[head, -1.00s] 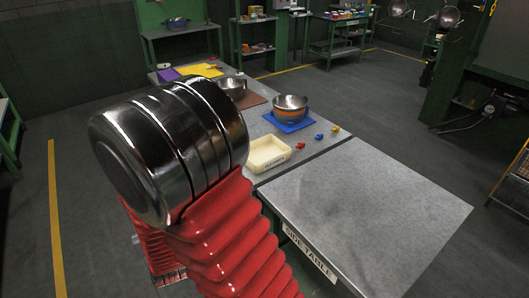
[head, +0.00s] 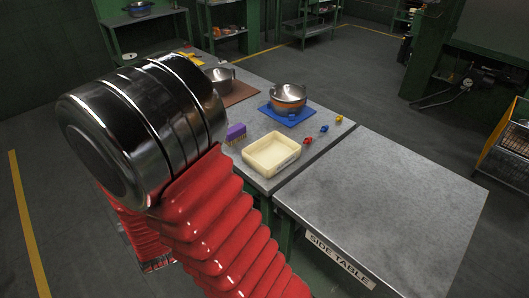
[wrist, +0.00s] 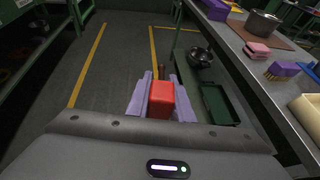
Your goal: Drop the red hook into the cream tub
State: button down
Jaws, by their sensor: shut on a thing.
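My gripper (wrist: 158,98) shows in the wrist view, its pale purple fingers shut on a red block-shaped thing (wrist: 160,101). In the head view my gripper is hidden behind my arm. A small red hook-like piece (head: 307,140) lies on the table, right of the cream tub (head: 291,158). The cream tub is open, looks empty, and stands near the table's front edge; part of it shows at the right edge of the wrist view (wrist: 308,108).
Blue (head: 324,128) and yellow (head: 339,118) pieces lie near the red one. A purple brush (head: 236,132) lies left of the tub. The side table (head: 385,205) is bare. A green tray (wrist: 218,103) is low beside the table.

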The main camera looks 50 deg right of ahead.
aim_at(273, 154)
jog(key=z, duration=0.05)
jog(key=i, duration=1.25)
jog(key=u, duration=0.05)
